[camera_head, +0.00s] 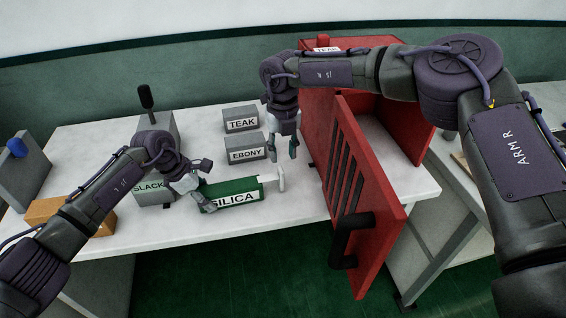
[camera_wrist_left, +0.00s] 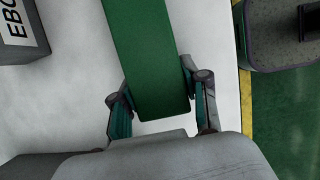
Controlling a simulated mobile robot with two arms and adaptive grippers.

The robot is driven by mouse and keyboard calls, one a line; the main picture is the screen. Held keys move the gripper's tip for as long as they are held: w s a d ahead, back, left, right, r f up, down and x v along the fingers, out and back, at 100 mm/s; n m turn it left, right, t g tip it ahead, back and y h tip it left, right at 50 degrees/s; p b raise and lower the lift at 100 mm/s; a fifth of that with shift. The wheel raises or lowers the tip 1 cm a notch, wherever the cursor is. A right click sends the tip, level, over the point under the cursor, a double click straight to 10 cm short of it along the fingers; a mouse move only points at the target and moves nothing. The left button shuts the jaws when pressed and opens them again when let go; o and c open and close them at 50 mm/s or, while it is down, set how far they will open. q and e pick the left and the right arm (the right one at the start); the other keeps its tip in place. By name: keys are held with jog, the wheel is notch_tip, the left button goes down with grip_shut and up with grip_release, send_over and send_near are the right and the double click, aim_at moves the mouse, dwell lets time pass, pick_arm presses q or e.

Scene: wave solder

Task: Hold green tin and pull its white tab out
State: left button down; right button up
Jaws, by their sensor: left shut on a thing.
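The green tin (camera_head: 226,190), labelled SILICA, lies on the white table near its front edge. Its white tab (camera_head: 281,179) sticks out at the right end, with an upright grip piece. My left gripper (camera_head: 200,189) is shut on the tin at its left end. In the left wrist view the tin (camera_wrist_left: 147,50) runs between the two fingers of my left gripper (camera_wrist_left: 157,95). My right gripper (camera_head: 290,152) points down above the table, behind the white tab and apart from it. The gap between its fingers is not clear.
Grey boxes labelled TEAK (camera_head: 240,119) and EBONY (camera_head: 246,148) stand behind the tin. A SLACK box (camera_head: 150,189) and an orange block (camera_head: 45,209) are at left. A red cabinet's open door (camera_head: 367,180) stands right of the tin, past the table's front edge.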

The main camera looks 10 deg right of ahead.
pick_arm(q)
jog(key=shift+f, duration=0.1)
pick_arm(e)
notch_tip(320, 180, up, 6)
jog(key=shift+r, duration=0.25)
pick_arm(q)
jog(key=c, duration=0.5)
grip_release()
jog(key=v, duration=1.2)
jog(key=shift+w, duration=0.1)
